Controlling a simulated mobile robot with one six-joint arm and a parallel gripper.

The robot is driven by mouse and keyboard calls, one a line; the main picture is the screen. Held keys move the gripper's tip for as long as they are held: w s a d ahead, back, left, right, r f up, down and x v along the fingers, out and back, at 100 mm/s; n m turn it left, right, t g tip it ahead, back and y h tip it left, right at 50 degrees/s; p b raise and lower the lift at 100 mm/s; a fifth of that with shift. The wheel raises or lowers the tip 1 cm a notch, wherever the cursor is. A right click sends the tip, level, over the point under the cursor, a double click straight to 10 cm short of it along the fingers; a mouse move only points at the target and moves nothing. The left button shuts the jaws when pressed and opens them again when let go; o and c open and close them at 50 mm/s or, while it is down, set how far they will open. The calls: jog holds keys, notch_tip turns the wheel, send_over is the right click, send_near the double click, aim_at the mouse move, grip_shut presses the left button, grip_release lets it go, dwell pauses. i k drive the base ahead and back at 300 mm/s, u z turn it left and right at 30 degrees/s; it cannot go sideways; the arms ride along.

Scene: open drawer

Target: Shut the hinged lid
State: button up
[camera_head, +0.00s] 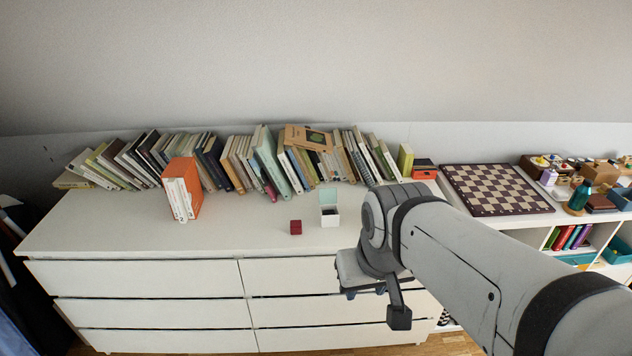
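A small white box (330,219) stands on the white dresser top, right of its middle. Its pale teal hinged lid (328,195) stands up at the back, so the box is open and its dark inside shows. My gripper (366,292) is in front of the box and to its right, near the dresser's front edge, and points downward. It appears apart from the box and lid. The finger gap is too small and partly turned away, so I cannot tell whether it is open or shut. No held thing shows.
A leaning row of books (270,160) lines the back, and an orange-and-white book set (182,190) stands at left. A chessboard (497,189) lies at right. The dresser top (110,225) is clear at front left.

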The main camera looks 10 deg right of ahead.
aim_at(327, 195)
jog(key=u, duration=0.1)
jog(key=k, duration=0.4)
jog(key=z, duration=0.9)
jog(key=i, duration=1.7)
jog(key=z, duration=0.05)
